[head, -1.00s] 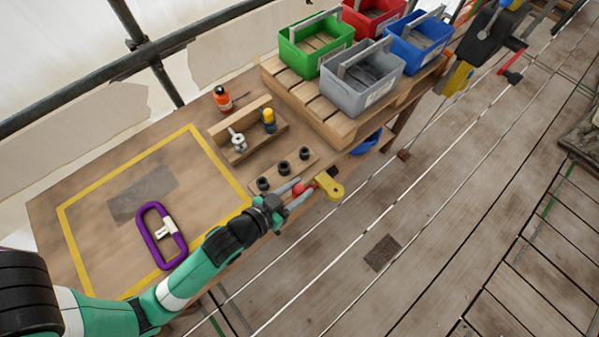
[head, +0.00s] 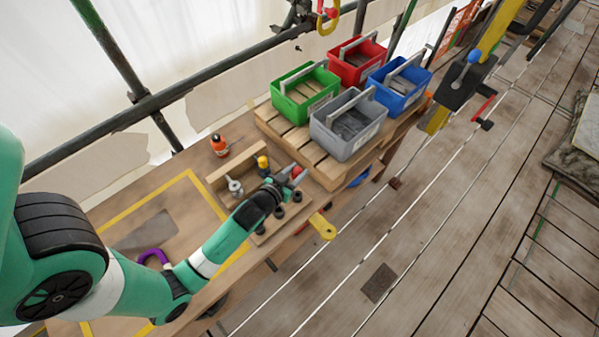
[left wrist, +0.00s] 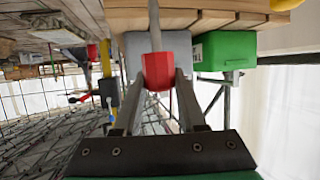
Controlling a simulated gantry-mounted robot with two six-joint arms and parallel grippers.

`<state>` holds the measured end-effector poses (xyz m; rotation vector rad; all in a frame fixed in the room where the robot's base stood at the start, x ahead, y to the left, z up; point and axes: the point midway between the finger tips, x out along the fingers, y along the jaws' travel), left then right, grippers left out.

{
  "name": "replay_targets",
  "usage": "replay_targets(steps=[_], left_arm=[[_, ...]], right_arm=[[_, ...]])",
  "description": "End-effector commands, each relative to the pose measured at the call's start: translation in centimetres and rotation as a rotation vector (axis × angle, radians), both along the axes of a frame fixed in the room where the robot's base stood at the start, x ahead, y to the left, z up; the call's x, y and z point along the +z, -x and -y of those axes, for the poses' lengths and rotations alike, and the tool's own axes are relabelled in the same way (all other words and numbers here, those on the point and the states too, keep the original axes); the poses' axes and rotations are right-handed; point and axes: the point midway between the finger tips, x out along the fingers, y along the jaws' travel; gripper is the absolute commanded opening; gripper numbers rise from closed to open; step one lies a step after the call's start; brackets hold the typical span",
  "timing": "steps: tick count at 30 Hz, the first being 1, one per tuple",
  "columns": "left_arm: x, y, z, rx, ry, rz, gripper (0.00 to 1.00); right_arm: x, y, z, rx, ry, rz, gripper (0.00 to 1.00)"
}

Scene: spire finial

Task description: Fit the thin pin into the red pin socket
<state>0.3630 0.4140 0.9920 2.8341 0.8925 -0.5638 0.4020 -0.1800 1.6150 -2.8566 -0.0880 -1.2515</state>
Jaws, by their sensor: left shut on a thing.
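My left gripper (head: 287,178) is shut on a red piece (head: 297,172), held above the right end of the wooden rack on the bench. In the left wrist view the red piece (left wrist: 160,71) sits between both fingertips, and a thin grey shaft (left wrist: 154,25) extends from it, away from the gripper. I take this to be the thin pin with a red grip. Several dark round sockets (head: 279,210) line the rack beneath and beside the gripper; the arm partly hides them. I cannot make out a red pin socket. My right gripper is not in view.
A wooden holder with a yellow-topped piece (head: 262,162) and a silver piece (head: 235,186) stands close by. An orange bottle (head: 219,145) is behind it. Green (head: 305,92), grey (head: 348,125), red and blue bins stand on a pallet. A yellow handle (head: 322,226) juts past the bench edge.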

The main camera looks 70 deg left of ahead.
Motion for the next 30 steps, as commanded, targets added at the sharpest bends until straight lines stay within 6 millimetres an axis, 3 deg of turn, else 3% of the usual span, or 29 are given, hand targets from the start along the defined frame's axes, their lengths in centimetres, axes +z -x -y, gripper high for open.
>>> replay_targets(steps=[5,21,30], left_arm=[[-0.5,0.0,0.0,-0.001,-0.001,0.001,0.0],[-5.6,0.0,0.1,-0.002,0.001,0.0,0.0],[-5.8,0.0,0.1,-0.002,-0.001,0.001,0.0]], right_arm=[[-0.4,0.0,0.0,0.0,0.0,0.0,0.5],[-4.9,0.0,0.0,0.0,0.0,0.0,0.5],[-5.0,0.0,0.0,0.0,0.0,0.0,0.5]])
